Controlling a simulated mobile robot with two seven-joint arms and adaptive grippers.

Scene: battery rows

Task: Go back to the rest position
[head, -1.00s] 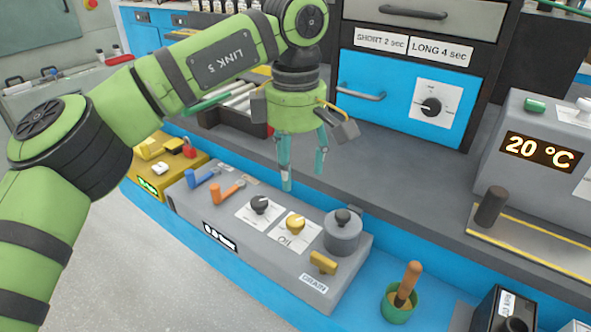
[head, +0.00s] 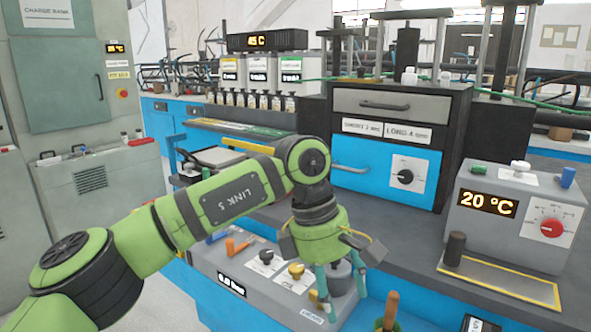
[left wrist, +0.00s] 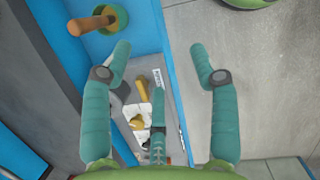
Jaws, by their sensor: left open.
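My left gripper (head: 332,290) hangs fingers down in front of the grey control box (head: 235,283). Its fingers are apart and nothing is between them. In the left wrist view the open teal fingers (left wrist: 160,70) also show, with the box's knobs and the blue bench edge beyond them. The fingers hide part of the box's right end in the head view. My right gripper is in neither view.
A grey unit reading 20 °C (head: 520,210) stands at the right. A drawer cabinet with a blue front (head: 370,172) is behind the gripper. A green cup with a wooden-handled tool (head: 389,312) is at the front. Grey floor lies beside the bench.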

